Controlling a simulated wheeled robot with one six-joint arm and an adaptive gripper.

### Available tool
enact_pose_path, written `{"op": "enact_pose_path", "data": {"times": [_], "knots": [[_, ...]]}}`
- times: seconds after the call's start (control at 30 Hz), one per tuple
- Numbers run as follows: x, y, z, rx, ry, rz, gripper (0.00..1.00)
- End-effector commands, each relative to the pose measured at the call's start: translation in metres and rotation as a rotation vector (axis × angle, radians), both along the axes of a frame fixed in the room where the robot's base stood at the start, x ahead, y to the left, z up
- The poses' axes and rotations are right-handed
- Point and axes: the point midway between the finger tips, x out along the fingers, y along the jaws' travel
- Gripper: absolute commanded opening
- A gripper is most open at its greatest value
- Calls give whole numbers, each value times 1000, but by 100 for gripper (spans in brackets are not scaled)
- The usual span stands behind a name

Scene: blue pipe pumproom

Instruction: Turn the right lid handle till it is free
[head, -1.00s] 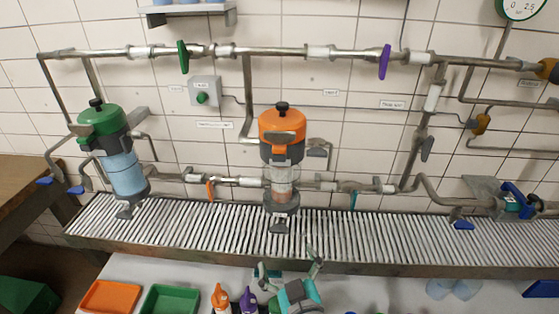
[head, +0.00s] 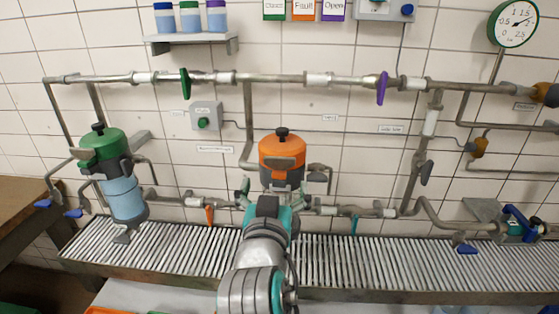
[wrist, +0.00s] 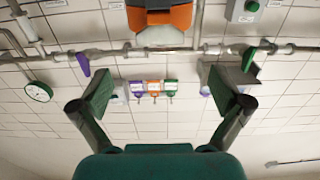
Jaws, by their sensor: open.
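My gripper (head: 274,190) is open and empty, in front of and below this lid. It hides the canister's lower part in the head view. In the wrist view the two fingers of my gripper (wrist: 162,88) are spread wide. The orange lid (wrist: 178,17) shows beyond them at the top edge, with a grey part at its middle. No contact between gripper and handle is visible.
A green-lidded canister (head: 104,150) stands at the left. A grey slatted drain (head: 400,245) lies below. A shelf (head: 190,44) and gauge (head: 515,24) are higher up.

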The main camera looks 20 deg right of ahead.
Motion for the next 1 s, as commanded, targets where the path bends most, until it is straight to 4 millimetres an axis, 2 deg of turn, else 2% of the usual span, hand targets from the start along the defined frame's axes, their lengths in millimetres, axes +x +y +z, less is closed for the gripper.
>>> {"op": "enact_pose_path", "data": {"times": [0.4, 0.53, 0.7, 1.0], "knots": [[61, -34, 0, -1, 2, -2, 100], [76, -41, -1, -1, 2, -1, 100], [87, -47, -1, -1, 0, 0, 100], [89, -48, -1, -1, 0, 1, 100]]}}
